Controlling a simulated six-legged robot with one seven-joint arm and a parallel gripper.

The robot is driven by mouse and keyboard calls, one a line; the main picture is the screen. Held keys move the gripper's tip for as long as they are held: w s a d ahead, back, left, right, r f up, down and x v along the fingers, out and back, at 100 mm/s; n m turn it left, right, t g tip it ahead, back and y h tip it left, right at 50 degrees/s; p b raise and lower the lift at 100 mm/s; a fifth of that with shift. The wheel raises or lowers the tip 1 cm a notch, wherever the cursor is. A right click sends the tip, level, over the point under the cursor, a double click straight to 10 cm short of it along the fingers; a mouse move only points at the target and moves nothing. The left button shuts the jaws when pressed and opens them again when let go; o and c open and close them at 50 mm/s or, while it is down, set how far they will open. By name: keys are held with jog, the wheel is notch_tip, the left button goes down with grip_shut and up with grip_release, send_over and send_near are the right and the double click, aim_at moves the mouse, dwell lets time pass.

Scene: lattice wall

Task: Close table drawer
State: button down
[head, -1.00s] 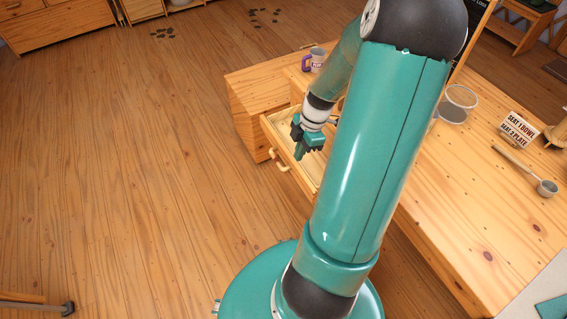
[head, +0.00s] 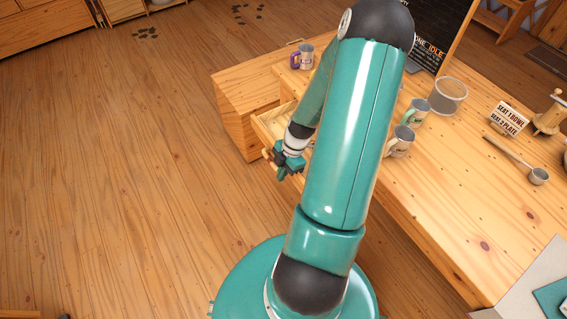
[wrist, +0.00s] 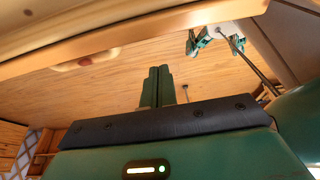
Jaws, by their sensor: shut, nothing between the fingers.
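The table drawer (head: 259,132) stands pulled out from the left end of the wooden table (head: 470,215). Part of its pale interior shows behind my forearm. My gripper (head: 281,176) is at the drawer's outer front side, close to the handle (head: 266,157), which it partly hides. In the wrist view the two green fingers (wrist: 156,72) are together and empty. A wooden edge, apparently the drawer's (wrist: 150,38), crosses the top of that view, with a rounded handle part (wrist: 75,63) below it. I cannot tell whether the fingers touch the drawer.
A purple-handled mug (head: 304,57) stands on the tabletop above the drawer. Two more mugs (head: 414,113) (head: 400,142), a clear container (head: 448,96), a seat sign (head: 508,120) and a ladle (head: 537,176) are on the table.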

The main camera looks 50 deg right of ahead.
jog(key=d, duration=0.1)
jog(key=s+d, duration=0.1)
jog(key=d, duration=0.1)
jog(key=shift+d+r, duration=0.15)
jog(key=shift+d, duration=0.05)
jog(key=shift+w, duration=0.1)
